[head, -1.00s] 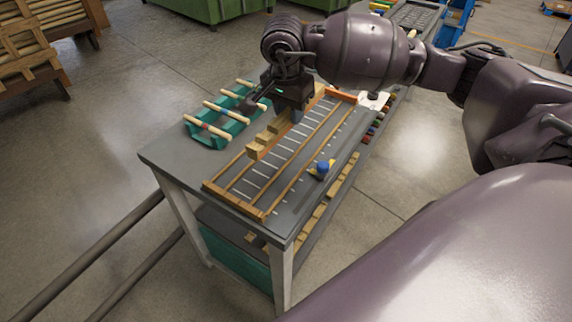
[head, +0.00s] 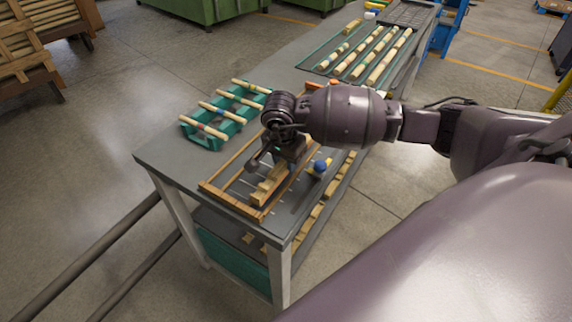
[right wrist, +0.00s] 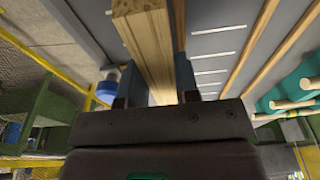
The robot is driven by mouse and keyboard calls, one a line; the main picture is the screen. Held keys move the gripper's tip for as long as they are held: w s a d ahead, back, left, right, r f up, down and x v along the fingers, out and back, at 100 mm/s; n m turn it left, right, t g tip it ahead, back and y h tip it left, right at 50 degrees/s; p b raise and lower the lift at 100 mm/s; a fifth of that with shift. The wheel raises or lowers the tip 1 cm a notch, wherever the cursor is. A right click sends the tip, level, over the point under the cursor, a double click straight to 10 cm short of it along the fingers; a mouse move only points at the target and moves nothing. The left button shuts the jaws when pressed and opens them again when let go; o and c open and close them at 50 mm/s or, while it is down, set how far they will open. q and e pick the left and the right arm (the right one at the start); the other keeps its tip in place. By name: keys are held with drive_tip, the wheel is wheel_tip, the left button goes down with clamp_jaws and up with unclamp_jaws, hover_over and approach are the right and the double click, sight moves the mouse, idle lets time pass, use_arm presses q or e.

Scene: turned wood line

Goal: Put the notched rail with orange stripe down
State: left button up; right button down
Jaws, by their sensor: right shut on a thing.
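The notched rail (head: 268,187) is a pale wooden bar with stepped notches. In the head view it lies over the near part of the wood-framed board with white marks (head: 230,202); I cannot tell whether it touches. My right gripper (head: 288,158) is above the board, shut on the rail. In the right wrist view the rail (right wrist: 147,45) passes between the two fingers of the right gripper (right wrist: 153,82). No orange stripe can be made out on it now. My left gripper is not in view.
A teal rack (head: 208,138) with several turned rods stands left of the board. A blue knob (head: 320,166) sits at the board's right side. More long wooden pieces (head: 372,52) lie farther back on the table. The table's near left corner (head: 150,157) is clear.

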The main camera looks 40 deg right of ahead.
sight(282, 165)
drive_tip(key=shift+f, duration=1.05)
drive_tip(key=shift+f, duration=0.15)
drive_tip(key=c, duration=0.8)
unclamp_jaws()
drive_tip(key=shift+c, duration=0.2)
wheel_tip(282, 165, up, 12)
drive_tip(key=a, duration=0.1)
drive_tip(key=shift+s+a, duration=0.3)
drive_tip(key=shift+s, duration=0.05)
drive_tip(key=shift+a, duration=0.1)
